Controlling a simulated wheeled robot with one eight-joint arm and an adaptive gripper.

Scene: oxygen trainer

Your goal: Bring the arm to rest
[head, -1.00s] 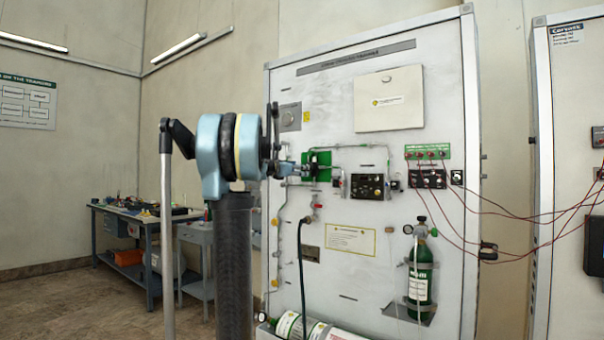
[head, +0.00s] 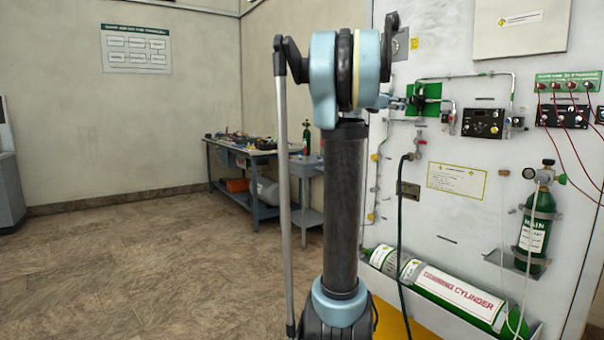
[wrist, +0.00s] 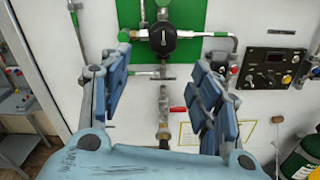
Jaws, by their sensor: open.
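My gripper (wrist: 165,65) is open in the wrist view. Its two blue-padded fingers stand apart with nothing between them. Beyond them, a black round knob (wrist: 162,38) sits on a green plate (wrist: 196,14). Below the knob is a brass valve with a red handle (wrist: 178,110), seen between the fingers. In the head view my arm (head: 343,200) rises upright and bends at the top toward the trainer panel (head: 455,228). Only a small part of my gripper (head: 398,102) shows there, near the green plate (head: 426,98); the arm joint hides the rest. I cannot tell the exact gap to the panel.
A large cylinder (head: 448,290) lies at the panel's foot. A green upright cylinder (head: 536,228) hangs at the right. A dark hose (head: 400,230) runs down the panel. A workbench (head: 240,152) stands at the back. The floor (head: 130,270) on the left is clear.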

